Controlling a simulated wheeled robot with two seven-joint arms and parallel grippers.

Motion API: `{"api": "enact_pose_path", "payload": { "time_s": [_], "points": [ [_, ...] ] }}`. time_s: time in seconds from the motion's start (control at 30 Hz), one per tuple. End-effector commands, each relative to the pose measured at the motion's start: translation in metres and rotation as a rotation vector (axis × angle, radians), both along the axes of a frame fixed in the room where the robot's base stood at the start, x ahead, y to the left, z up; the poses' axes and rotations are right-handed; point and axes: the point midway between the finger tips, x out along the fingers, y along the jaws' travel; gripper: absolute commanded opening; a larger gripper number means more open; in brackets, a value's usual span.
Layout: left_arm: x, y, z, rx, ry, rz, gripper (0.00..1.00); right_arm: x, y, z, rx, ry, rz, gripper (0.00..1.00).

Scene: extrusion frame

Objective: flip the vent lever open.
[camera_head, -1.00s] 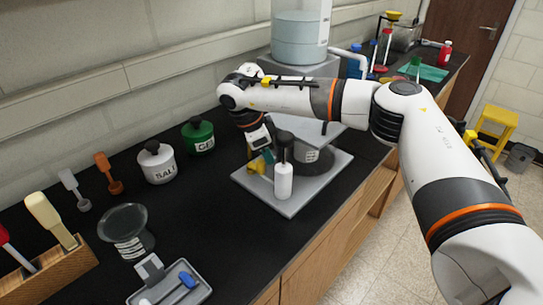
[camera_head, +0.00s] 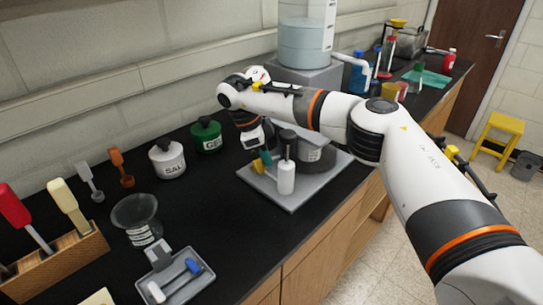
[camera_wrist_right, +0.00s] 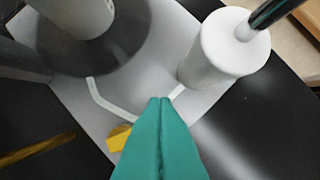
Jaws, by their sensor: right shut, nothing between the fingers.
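A small yellow piece (camera_wrist_right: 118,138), which may be the vent lever, sits by a thin pale bent tube (camera_wrist_right: 102,102) on the grey base plate (camera_wrist_right: 185,30). It also shows at the plate's left side in the head view (camera_head: 257,166). My right gripper (camera_wrist_right: 160,100) has teal fingers pressed together and empty, pointing down over the plate. The fingers partly hide the yellow piece, and I cannot tell whether they touch it. The gripper also shows in the head view (camera_head: 266,157). A white bottle (camera_wrist_right: 222,48) stands close to the fingertips. My left gripper is out of view.
A dark round body (camera_head: 313,158) stands on the plate behind the bottle. The SALT jar (camera_head: 168,161) and green jar (camera_head: 206,137) stand to the left. A grey tray (camera_head: 178,277), glass dish (camera_head: 134,211) and wooden rack (camera_head: 62,255) are nearer. Black bench top is clear between tray and plate.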

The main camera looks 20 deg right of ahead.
Motion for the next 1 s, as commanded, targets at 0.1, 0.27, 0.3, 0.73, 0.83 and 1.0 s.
{"api": "enact_pose_path", "payload": {
  "time_s": [0.1,0.27,0.3,0.73,0.83,1.0],
  "points": [
    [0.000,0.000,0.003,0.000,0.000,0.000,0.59,0.000,0.005,0.000,0.002,0.000,-0.113,0.00],
    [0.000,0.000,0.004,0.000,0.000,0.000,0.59,0.000,0.011,0.000,0.002,-0.003,-0.251,0.00],
    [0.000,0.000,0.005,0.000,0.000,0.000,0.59,0.000,0.012,0.000,0.002,-0.002,-0.281,0.00],
    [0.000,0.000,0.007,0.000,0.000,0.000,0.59,0.002,0.023,-0.001,0.002,-0.002,-0.571,0.00],
    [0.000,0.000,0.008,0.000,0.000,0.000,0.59,0.003,0.025,-0.001,0.002,-0.003,-0.627,0.00],
    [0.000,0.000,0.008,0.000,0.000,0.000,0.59,0.003,0.026,-0.001,0.001,-0.005,-0.635,0.00]
  ]
}}
